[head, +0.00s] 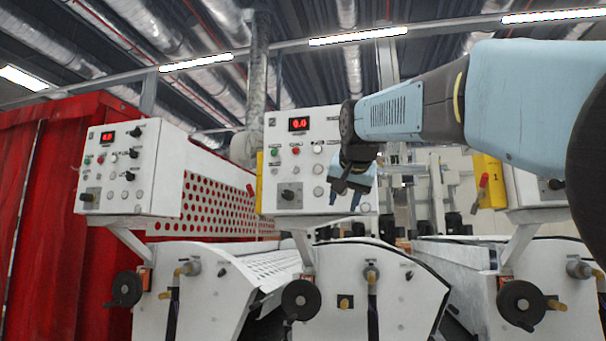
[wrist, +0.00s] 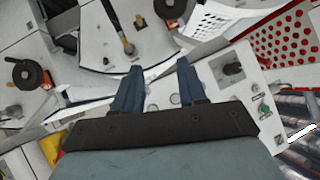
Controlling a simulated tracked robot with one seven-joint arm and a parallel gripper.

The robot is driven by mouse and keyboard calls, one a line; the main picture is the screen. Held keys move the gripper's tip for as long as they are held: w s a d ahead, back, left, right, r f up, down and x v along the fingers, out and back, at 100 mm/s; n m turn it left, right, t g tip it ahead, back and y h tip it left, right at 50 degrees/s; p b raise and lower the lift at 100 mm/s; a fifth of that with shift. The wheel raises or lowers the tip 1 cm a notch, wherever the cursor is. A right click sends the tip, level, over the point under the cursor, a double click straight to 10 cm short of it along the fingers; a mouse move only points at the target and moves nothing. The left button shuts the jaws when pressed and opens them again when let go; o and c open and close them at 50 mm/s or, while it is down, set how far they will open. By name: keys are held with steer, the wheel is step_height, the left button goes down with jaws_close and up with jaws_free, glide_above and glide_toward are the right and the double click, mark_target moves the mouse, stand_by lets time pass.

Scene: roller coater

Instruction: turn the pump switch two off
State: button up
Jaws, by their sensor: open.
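The middle control panel (head: 263,177) is a white box with a lit red display (head: 299,124), a green button (head: 275,151), a red button (head: 295,150) and a black knob (head: 288,195) low on its face. Labels are too small to read, so I cannot tell which control is pump switch two. My gripper (head: 345,200) is open and empty at the panel's right side, pointing down and covering part of its face. In the wrist view, my open fingers (wrist: 159,64) lie over the panel, and the black knob (wrist: 232,68) and green button (wrist: 264,109) show right of them.
A similar panel (head: 118,170) with a red display and several knobs stands at left, by a red curtain (head: 40,210). White machine bodies with black handwheels (head: 300,300) stand below. Another panel (head: 535,185) is at right, near a yellow box (head: 488,180).

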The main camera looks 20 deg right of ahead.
steer(key=w+d+r+m+t+h, duration=0.1)
steer(key=w+d+r+m, duration=0.15)
steer(key=r, duration=0.55)
steer(key=w+d+r+m+t+h, duration=0.1)
steer(key=d+r, duration=0.3)
steer(key=r, duration=0.4)
steer(key=r+x, duration=0.1)
steer(key=x, duration=1.2)
steer(key=shift+w+d+h, duration=0.25)
steer(key=shift+w+h, duration=0.05)
steer(key=shift+w, duration=0.15)
steer(key=shift+c, duration=0.2)
steer(key=shift+f, duration=0.1)
jaws_close()
